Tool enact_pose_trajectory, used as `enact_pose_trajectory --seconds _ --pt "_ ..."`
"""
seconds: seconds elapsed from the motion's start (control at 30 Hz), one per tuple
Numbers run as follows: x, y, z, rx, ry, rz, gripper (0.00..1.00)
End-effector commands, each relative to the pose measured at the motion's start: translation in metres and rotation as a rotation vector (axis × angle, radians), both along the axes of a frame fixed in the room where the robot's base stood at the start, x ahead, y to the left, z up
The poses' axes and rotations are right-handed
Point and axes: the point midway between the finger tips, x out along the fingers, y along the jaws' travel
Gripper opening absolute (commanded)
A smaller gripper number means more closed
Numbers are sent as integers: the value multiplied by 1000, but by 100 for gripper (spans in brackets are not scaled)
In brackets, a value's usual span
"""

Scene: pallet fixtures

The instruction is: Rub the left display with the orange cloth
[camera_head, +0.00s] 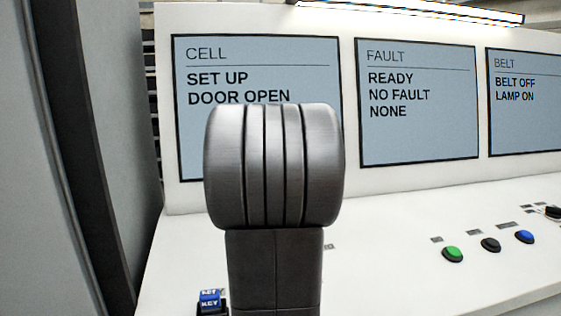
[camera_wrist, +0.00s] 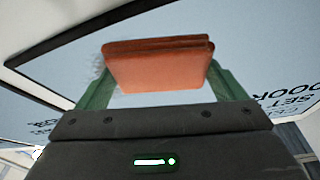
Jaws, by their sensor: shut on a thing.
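The left display (camera_head: 315,62), headed CELL, is lit pale blue with dark text and a black frame. It fills much of the wrist view (camera_wrist: 265,65), with its text turned upside down. The folded orange cloth (camera_wrist: 155,66) is between the green fingers of my gripper (camera_wrist: 160,82), which is shut on it. The cloth is in front of the display glass, close to it; I cannot tell whether it touches. In the head view my grey arm covers the display's lower middle and hides the gripper and cloth.
The FAULT display (camera_head: 418,135) and the BELT display (camera_head: 525,120) stand to the right. A green button (camera_head: 453,254), a black button (camera_head: 490,245) and a blue button (camera_head: 524,237) sit on the white console (camera_head: 390,265). A blue key block (camera_head: 210,298) is at the lower left.

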Motion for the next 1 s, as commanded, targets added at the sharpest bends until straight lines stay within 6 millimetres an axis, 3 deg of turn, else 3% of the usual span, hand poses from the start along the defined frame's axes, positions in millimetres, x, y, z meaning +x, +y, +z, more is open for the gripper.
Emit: enact_pose_trajectory --seconds 1.0 --pt "15 -60 0 -2 2 -3 72"
